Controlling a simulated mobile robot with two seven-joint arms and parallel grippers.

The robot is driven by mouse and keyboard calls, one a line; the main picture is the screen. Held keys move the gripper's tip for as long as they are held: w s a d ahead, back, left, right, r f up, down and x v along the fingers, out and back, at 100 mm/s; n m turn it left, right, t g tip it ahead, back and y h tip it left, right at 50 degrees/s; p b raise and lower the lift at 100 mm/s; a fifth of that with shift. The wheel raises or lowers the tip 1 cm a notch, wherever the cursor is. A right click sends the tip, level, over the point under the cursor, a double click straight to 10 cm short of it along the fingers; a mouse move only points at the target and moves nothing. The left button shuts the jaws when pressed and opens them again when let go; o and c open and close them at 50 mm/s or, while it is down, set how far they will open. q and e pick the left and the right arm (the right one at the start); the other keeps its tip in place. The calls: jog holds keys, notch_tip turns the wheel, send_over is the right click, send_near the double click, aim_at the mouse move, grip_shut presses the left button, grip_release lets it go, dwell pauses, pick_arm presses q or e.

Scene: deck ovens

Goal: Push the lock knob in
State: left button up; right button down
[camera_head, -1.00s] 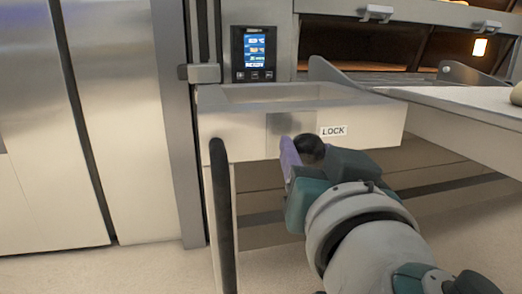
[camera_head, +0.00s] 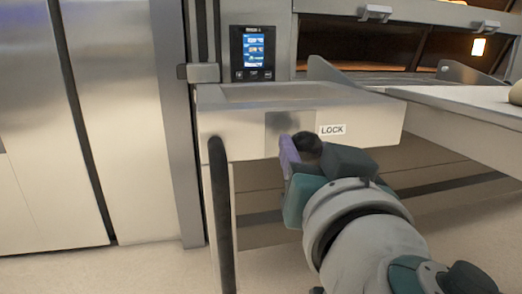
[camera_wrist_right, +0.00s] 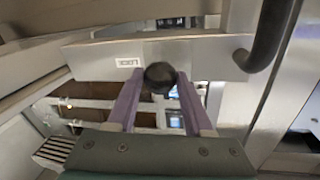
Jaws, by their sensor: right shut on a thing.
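The lock knob (camera_head: 307,145) is a black round knob on the front of a pale metal box, beside the LOCK label (camera_head: 332,130). My right gripper (camera_head: 296,155) is at the knob with its purple fingers on either side of it, shut on it. In the right wrist view the knob (camera_wrist_right: 160,76) sits between the two fingertips, in front of the metal panel (camera_wrist_right: 205,55). The knob's shaft is hidden, so I cannot tell how far it stands out. My left gripper is not in view.
A black vertical handle (camera_head: 221,210) stands left of the knob. The control screen (camera_head: 253,53) is above the box. A pale loading surface (camera_head: 460,105) extends to the right, by the oven openings (camera_head: 355,42). Tall steel doors (camera_head: 130,120) are at the left.

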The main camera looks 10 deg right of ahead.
jog(key=shift+w+f+b, duration=0.2)
jog(key=shift+w+b, duration=0.35)
jog(key=shift+w, duration=0.45)
jog(key=c, duration=0.7)
grip_release()
jog(key=o, duration=0.4)
jog(key=shift+w+r, duration=0.2)
jog(key=shift+w, duration=0.05)
jog(key=shift+s, duration=0.1)
jog(key=shift+s, duration=0.1)
